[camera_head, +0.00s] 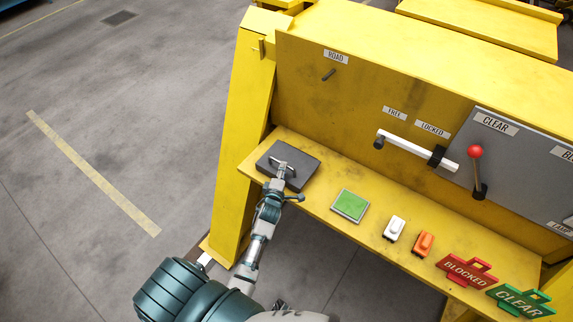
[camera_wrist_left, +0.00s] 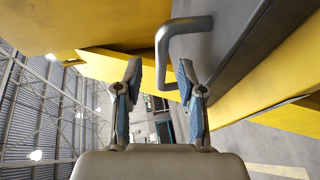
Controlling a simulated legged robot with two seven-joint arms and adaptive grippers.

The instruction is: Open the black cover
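The black cover (camera_head: 301,178) is a dark grey flat box lid, closed on the left end of the yellow shelf. It has a pale metal handle (camera_head: 283,161) on top. My left gripper (camera_head: 281,188) is over the cover's near edge, right by the handle. In the left wrist view my left gripper (camera_wrist_left: 160,72) has its two blue-padded fingers spread apart. The bent grey handle (camera_wrist_left: 163,48) reaches into the space between the fingertips, and the fingers are not closed on it. The dark side of the cover (camera_wrist_left: 238,40) shows at the upper right. My right gripper is not in view.
On the yellow shelf (camera_head: 323,188), right of the cover, are a green pad (camera_head: 350,205), a white switch (camera_head: 394,228), an orange switch (camera_head: 423,243), and the BLOCKED (camera_head: 467,271) and CLEAR (camera_head: 520,301) signs. The yellow panel (camera_head: 350,100) with levers stands behind; a post (camera_head: 245,130) stands left.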

